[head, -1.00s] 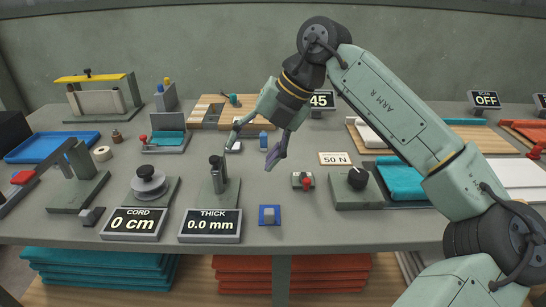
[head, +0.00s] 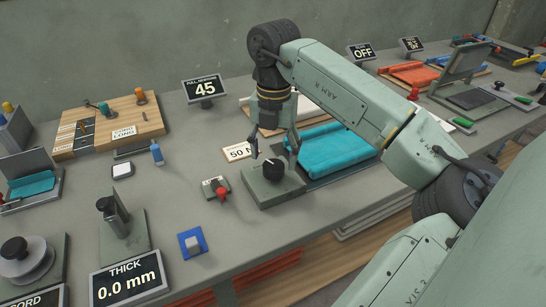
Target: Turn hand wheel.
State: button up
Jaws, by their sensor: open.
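The hand wheel appears to be the black round knob (head: 273,169) on a flat grey-green base block (head: 262,190) near the bench's front edge. A small light mark shows on its top. My gripper (head: 274,153) points down with its fingers spread, just above or behind the knob. One finger shows to each side of it. The fingers hold nothing. I cannot tell whether a finger touches the knob.
A red-knobbed switch box (head: 216,188) stands just left of the base. A "50 N" card (head: 238,152) and a display reading 45 (head: 205,90) are behind.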

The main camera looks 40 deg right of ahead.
aim_at(273, 164)
jog(key=shift+f, duration=1.55)
jog(key=shift+c, duration=0.3)
jog(key=c, duration=1.1)
